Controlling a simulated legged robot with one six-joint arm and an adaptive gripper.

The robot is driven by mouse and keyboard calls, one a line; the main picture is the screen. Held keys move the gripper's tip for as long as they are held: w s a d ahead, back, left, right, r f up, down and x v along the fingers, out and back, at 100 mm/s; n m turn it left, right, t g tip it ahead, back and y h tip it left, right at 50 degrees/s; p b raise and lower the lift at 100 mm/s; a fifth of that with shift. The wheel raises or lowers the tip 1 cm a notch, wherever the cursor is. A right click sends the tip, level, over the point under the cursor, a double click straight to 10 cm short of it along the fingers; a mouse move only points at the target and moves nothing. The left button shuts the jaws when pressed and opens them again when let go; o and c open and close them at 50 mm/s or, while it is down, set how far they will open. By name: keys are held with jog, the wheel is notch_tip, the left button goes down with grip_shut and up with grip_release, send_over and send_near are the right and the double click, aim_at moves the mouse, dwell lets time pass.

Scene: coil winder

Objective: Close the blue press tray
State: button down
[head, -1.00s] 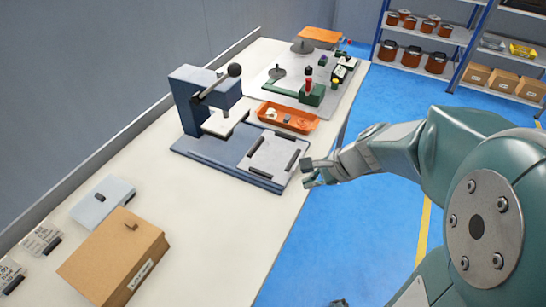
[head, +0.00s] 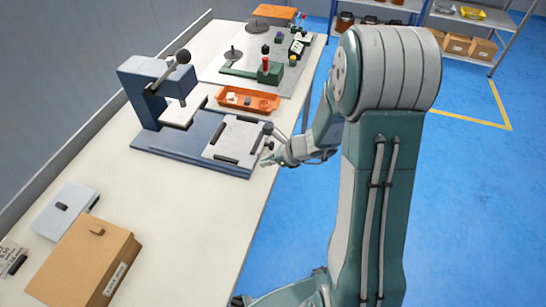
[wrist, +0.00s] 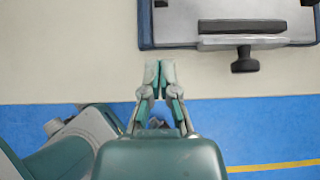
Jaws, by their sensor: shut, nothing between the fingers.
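The blue press (head: 160,85) stands on the bench with a black-knobbed lever on top. Its tray (head: 237,135), a pale plate with dark bars along its edges, lies on the blue base, out to the right of the press head. In the wrist view the tray's edge (wrist: 240,27) shows at the top, with a dark knob (wrist: 245,62) sticking out from it. My gripper (head: 266,160) is beside the tray's right side near the bench edge. In the wrist view my gripper (wrist: 159,66) is shut and empty, left of the knob and apart from it.
An orange bin (head: 248,99) with small parts sits behind the tray. Beyond it is a grey board (head: 255,72) with a green-based fixture. A cardboard box (head: 80,262) and a light blue box (head: 66,209) stand at the near left. Bench between them and the press is clear.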

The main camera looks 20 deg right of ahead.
aim_at(238, 164)
jog(key=x, duration=0.3)
jog(key=shift+f, duration=0.2)
jog(key=w+a, duration=0.2)
jog(key=a, duration=0.1)
jog(key=shift+w+f, duration=0.1)
jog(key=shift+w+a, duration=0.25)
jog(key=shift+a, duration=0.1)
jog(key=w+a, duration=0.3)
jog(key=a, duration=0.1)
jog(key=w+a, duration=0.4)
jog(key=a, duration=0.1)
jog(key=w+a, duration=0.3)
jog(key=a, duration=0.2)
jog(key=shift+w+a, duration=0.25)
jog(key=shift+w, duration=0.1)
